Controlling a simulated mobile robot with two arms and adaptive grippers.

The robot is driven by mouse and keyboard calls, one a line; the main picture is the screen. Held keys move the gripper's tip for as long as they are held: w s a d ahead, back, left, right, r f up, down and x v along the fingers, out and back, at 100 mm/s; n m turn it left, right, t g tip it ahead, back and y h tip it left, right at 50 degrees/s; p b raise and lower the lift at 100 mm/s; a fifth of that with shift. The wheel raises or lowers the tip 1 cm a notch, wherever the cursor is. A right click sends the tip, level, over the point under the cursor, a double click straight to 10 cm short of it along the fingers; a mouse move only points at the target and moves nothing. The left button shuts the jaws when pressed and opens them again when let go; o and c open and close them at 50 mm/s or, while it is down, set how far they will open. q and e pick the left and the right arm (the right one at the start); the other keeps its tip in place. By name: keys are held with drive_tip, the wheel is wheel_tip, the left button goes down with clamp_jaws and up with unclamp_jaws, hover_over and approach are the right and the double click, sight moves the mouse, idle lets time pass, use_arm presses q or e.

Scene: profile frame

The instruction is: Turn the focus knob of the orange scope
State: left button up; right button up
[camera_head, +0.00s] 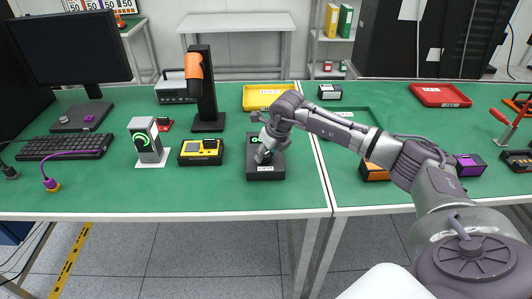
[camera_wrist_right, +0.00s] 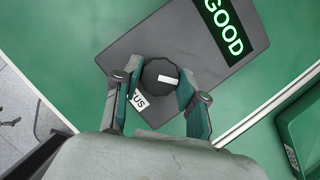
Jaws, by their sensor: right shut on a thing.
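The orange scope (camera_head: 194,66) is mounted on a tall black stand (camera_head: 208,100) at the back of the green bench. In front and to its right is a dark control box (camera_head: 265,173). In the right wrist view, this box (camera_wrist_right: 130,52) has a lit display (camera_wrist_right: 224,28) reading "GOOD" in green. A dark round focus knob (camera_wrist_right: 153,79) with a white pointer mark sits on the box, beside a partly covered label ending in "US". My right gripper (camera_head: 262,152) is over the box, its fingers shut on opposite sides of the knob. My left gripper is out of view.
A yellow meter (camera_head: 200,152) and a white-and-grey device with a green ring (camera_head: 146,143) stand left of the box. A yellow tray (camera_head: 264,96) is behind it. A green tray (camera_head: 345,112) lies to the right, past the bench seam.

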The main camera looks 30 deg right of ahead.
drive_tip(key=o, duration=1.1)
drive_tip(key=shift+o, duration=0.2)
drive_tip(key=shift+r, duration=0.1)
drive_tip(key=v, duration=1.2)
